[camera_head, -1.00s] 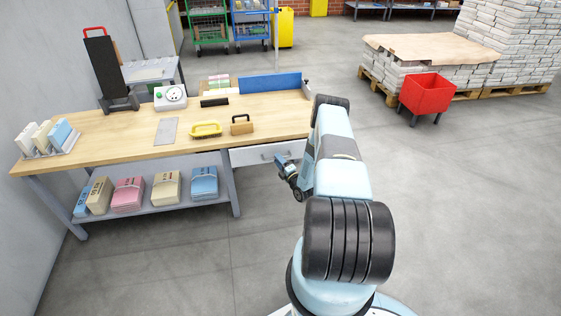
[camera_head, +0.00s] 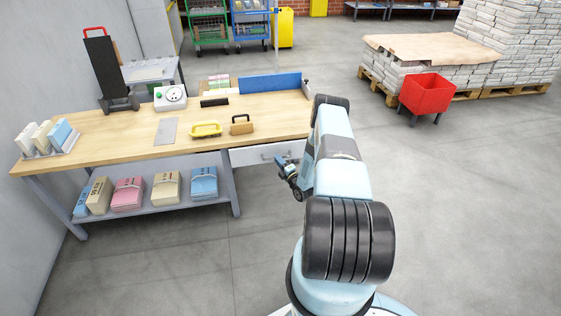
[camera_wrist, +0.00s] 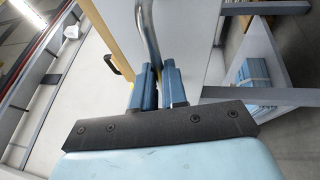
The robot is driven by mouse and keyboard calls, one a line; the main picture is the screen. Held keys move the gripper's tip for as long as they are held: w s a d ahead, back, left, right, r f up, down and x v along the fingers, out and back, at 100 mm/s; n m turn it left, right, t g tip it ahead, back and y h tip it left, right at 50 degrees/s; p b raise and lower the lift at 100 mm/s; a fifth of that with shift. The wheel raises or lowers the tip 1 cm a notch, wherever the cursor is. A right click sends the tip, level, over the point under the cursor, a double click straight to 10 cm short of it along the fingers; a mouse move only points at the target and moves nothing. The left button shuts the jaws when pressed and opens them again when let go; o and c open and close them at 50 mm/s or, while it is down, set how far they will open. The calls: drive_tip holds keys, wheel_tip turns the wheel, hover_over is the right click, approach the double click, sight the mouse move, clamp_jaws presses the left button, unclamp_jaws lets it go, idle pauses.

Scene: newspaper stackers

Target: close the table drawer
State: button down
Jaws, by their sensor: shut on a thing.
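The table drawer (camera_head: 262,154) has a pale grey front and sits under the right end of the wooden workbench (camera_head: 130,153). My gripper (camera_head: 279,160) is at the drawer front in the head view, partly hidden by my arm. In the wrist view my gripper (camera_wrist: 158,72) has its two blue fingers shut on the curved metal drawer handle (camera_wrist: 147,30). The drawer front (camera_wrist: 182,38) fills the area behind the fingers. The drawer's inside is not visible, and I cannot tell how far it stands out.
On the bench lie a yellow tray-like item (camera_head: 206,130), a brown-handled tool (camera_head: 241,125) and a white timer box (camera_head: 170,98). Paper bundles (camera_head: 128,194) sit on the lower shelf. A red bin (camera_head: 427,93) stands at the right. The floor in front is clear.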

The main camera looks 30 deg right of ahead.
drive_tip(key=shift+f, duration=0.1)
drive_tip(key=w, duration=0.2)
drive_tip(key=w+d, duration=0.1)
drive_tip(key=shift+w, duration=0.35)
drive_tip(key=c, duration=1.2)
unclamp_jaws()
drive_tip(key=v, duration=1.3)
drive_tip(key=shift+s+d+f, duration=0.15)
drive_tip(key=shift+s, duration=0.2)
